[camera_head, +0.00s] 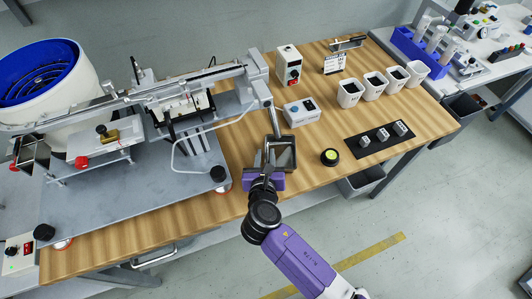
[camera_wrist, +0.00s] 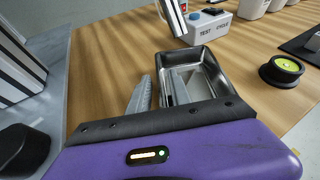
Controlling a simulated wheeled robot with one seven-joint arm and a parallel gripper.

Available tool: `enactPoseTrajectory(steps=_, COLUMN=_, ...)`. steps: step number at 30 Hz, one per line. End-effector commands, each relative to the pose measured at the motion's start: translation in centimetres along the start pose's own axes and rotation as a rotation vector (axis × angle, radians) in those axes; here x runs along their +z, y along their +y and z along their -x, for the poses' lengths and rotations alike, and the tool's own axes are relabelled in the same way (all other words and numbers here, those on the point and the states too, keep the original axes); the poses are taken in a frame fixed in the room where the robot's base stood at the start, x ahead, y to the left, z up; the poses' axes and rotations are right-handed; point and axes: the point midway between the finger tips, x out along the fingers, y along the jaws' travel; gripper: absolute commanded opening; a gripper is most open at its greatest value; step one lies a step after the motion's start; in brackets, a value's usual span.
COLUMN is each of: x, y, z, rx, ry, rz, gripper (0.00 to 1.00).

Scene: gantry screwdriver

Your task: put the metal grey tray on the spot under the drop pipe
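The metal grey tray (camera_head: 290,152) is a shallow open box on the wooden table, near its front edge. It also shows in the wrist view (camera_wrist: 212,58), and it looks empty apart from my finger. The drop pipe (camera_head: 270,115) slants down from the end of the gantry, its lower end close to the tray's far side; whether it is over the tray I cannot tell. My gripper (camera_head: 264,158) is at the tray's near left side. In the wrist view my gripper (camera_wrist: 160,92) is open, one finger outside the tray's left wall and one inside, with a gap at the wall.
A white test box (camera_head: 301,112) stands behind the tray. A round black and yellow-green button (camera_head: 330,157) lies to its right. Several white bins (camera_head: 373,84) and a black plate with switches (camera_head: 380,138) are farther right. The metal gantry base (camera_head: 150,185) fills the left.

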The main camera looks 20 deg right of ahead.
Motion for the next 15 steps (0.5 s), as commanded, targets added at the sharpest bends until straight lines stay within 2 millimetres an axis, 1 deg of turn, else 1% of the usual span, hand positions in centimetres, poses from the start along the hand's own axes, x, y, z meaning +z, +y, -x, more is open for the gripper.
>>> enactPoseTrajectory(steps=1, x=0.0, y=0.0, z=0.9, rx=0.002, ry=0.0, rz=0.001, gripper=0.24)
enactPoseTrajectory(steps=9, x=0.0, y=0.0, z=6.5, rx=0.003, ry=0.001, rz=0.001, gripper=0.24)
enactPoseTrajectory(steps=12, x=0.0, y=0.0, z=8.2, rx=0.003, ry=0.0, rz=0.0, gripper=0.24)
enactPoseTrajectory(steps=15, x=0.0, y=0.0, z=9.5, rx=0.001, ry=0.0, rz=0.001, gripper=0.24)
